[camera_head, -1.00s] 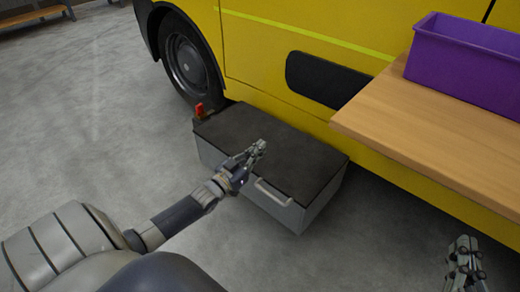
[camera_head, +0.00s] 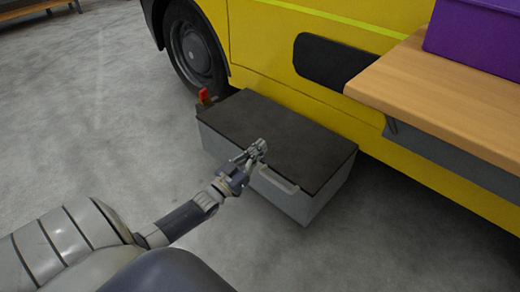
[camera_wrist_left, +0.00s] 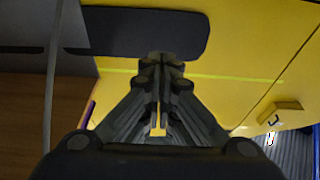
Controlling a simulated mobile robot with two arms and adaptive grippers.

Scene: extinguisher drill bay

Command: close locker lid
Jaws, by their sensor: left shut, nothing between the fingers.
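The locker is a grey box (camera_head: 310,203) on the floor against the yellow vehicle. Its dark lid (camera_head: 290,140) lies flat over the top and looks closed. A light handle (camera_head: 279,180) shows on its front face. My left gripper (camera_head: 258,148) is shut and empty, over the front edge of the lid near the handle; I cannot tell whether it touches the lid. In the left wrist view the left gripper (camera_wrist_left: 160,65) has its fingers together, with the yellow vehicle side behind. The locker does not clearly show there. My right gripper is not in view.
A wooden bench top (camera_head: 440,90) with a purple bin (camera_head: 475,35) juts out at the right. The yellow vehicle (camera_head: 270,60) and its wheel (camera_head: 192,47) stand behind the locker. A small red object (camera_head: 203,95) is at the locker's back left corner.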

